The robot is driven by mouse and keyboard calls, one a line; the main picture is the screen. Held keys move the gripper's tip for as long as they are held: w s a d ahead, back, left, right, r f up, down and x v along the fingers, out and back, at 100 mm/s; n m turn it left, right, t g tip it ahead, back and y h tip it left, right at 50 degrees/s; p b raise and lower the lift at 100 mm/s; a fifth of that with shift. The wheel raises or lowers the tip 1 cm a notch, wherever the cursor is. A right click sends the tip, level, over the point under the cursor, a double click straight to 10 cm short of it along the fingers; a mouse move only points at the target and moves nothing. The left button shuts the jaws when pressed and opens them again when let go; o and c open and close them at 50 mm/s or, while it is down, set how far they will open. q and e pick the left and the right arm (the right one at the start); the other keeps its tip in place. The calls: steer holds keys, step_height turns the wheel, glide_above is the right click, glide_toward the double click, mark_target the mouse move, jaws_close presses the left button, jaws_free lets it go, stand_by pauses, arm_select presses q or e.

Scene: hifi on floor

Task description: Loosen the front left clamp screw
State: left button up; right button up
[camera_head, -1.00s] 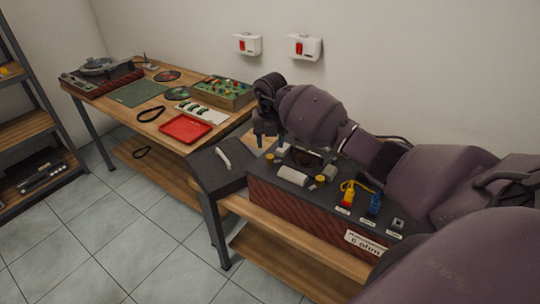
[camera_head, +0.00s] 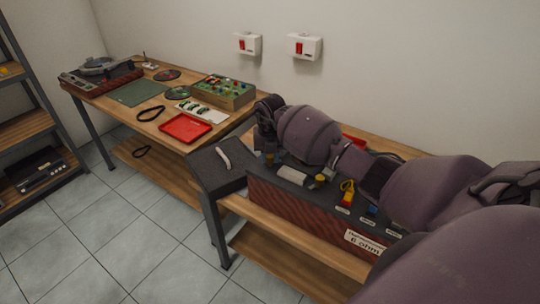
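A dark box with a red-brown ribbed front (camera_head: 300,208) lies on the right-hand bench. On its top are a pale cylinder (camera_head: 293,175) and a small brass-coloured knob (camera_head: 321,180) at its right end. Another brass-coloured knob (camera_head: 270,158) shows at the left, partly hidden by my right gripper (camera_head: 268,152). My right arm reaches in from the right over the box, and the gripper points down at this left knob. Its fingers are too small and dark to tell whether they touch or grip it. My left gripper is not in view.
Yellow-red (camera_head: 347,193) and blue (camera_head: 372,210) plugs stand on the box, right of the gripper. A dark pad with a pale handle (camera_head: 223,158) lies at its left. The left bench (camera_head: 150,115) holds a red tray (camera_head: 186,129), a circuit box and a turntable.

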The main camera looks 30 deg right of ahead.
steer(key=c, duration=0.3)
steer(key=shift+c, duration=0.2)
